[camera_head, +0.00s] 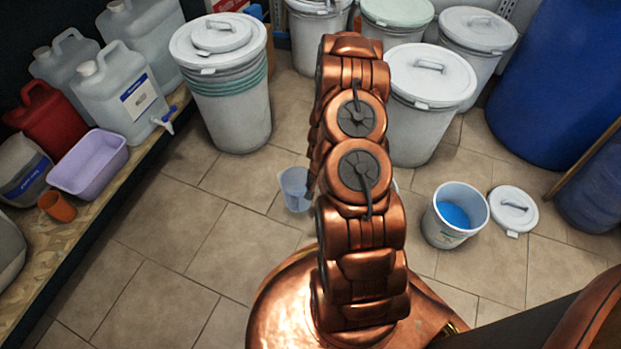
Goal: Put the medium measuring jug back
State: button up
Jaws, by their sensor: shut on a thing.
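A translucent pale-blue measuring jug (295,189) shows just left of my copper arm, near the middle of the view. Its right side is hidden behind the arm. I cannot tell whether it stands on the floor or is held above it. My gripper is hidden behind my arm links, so its fingers do not show.
An open white bucket (441,232) with blue contents stands right of my arm, its lid (514,209) on the floor beside it. Lidded white drums (228,105) and blue drums (555,85) stand behind. The shelf (95,217) holds canisters and a lilac tub (89,165). The left-centre floor is clear.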

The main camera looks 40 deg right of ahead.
jog(key=w+d+f+b, duration=0.4)
jog(key=w, duration=0.4)
jog(key=shift+f, duration=0.15)
dwell(0.4)
jog(key=o, duration=1.1)
jog(key=shift+f, duration=0.1)
jog(key=shift+o, duration=0.2)
